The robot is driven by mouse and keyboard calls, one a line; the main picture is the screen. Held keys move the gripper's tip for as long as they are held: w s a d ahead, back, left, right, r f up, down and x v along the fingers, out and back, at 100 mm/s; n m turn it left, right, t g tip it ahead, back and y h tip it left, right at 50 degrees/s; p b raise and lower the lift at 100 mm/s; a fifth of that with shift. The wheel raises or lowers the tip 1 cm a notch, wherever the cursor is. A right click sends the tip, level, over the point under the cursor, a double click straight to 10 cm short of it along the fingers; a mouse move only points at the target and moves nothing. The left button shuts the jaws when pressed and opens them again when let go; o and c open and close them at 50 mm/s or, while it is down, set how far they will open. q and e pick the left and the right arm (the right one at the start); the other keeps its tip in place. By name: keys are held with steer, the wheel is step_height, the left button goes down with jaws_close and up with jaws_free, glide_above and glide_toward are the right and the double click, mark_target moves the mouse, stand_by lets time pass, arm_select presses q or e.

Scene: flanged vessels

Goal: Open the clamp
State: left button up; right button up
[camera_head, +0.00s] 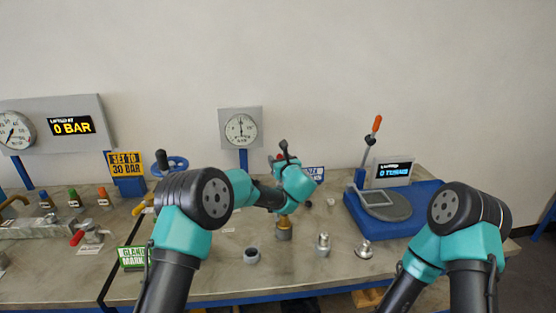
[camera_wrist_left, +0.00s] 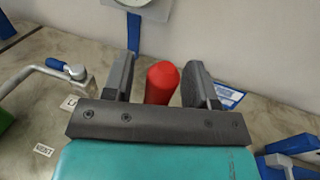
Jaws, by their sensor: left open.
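A red rounded handle (camera_wrist_left: 162,82), which looks like the clamp's lever, stands between the two dark fingers of my left gripper (camera_wrist_left: 163,70) in the left wrist view. The fingers are apart, with a gap on each side of the handle. In the head view my left gripper (camera_head: 284,155) is above the middle of the bench, towards the back wall. A bit of red shows beside it there. The clamp's body is hidden by the gripper and arm. My right arm is at the right, and its gripper is out of the picture.
A brass-coloured fitting (camera_head: 284,226) stands below my left wrist, with small metal fittings (camera_head: 323,244) to its right. A blue platform with a scale (camera_head: 380,204) stands at the right. A gauge (camera_head: 240,129) is behind. A bent metal handle (camera_wrist_left: 40,70) is left of the gripper.

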arm_select(q)
steer(key=shift+w+a, duration=0.2)
steer(key=shift+w, duration=0.2)
jaws_close()
stand_by(0.4)
